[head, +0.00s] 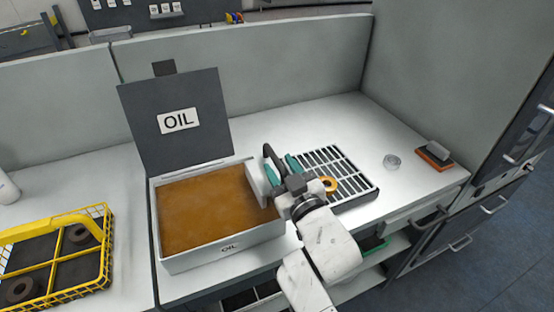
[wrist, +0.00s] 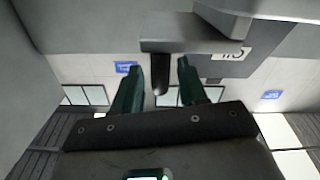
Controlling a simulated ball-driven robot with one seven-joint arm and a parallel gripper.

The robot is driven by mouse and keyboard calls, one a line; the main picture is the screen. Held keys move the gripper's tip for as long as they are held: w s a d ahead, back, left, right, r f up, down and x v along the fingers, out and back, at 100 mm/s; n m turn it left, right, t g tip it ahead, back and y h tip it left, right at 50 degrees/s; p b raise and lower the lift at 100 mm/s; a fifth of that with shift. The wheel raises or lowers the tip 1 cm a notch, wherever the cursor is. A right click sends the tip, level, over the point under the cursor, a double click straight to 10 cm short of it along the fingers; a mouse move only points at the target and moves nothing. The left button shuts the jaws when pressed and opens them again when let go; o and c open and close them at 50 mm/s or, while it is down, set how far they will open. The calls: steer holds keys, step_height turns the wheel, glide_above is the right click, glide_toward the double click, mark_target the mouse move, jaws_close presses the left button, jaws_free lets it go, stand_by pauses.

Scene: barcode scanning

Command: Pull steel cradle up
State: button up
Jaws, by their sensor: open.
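The open oil bath (head: 165,262) stands on the bench, full of brown oil, with its dark lid (head: 180,112) raised behind it. A pale grey upright piece (head: 260,186), likely part of the steel cradle, stands at the bath's right end; whatever lies under the oil is hidden. A dark curved handle (head: 270,154) rises beside it. My gripper (head: 284,166) has green fingers and is at this handle. In the wrist view my gripper (wrist: 159,82) is open, with a dark bar (wrist: 160,46) and its downward stub between and just beyond the fingertips. I see no grip on it.
A slatted black rack (head: 345,165) with an orange-brown ring (head: 328,184) lies right of the bath. A small round clear item (head: 391,161) and an orange-and-grey block (head: 434,155) lie further right. A yellow wire basket (head: 60,250) stands at left. Grey partitions close the back.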

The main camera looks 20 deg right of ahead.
steer(key=shift+w, duration=1.4)
jaws_close()
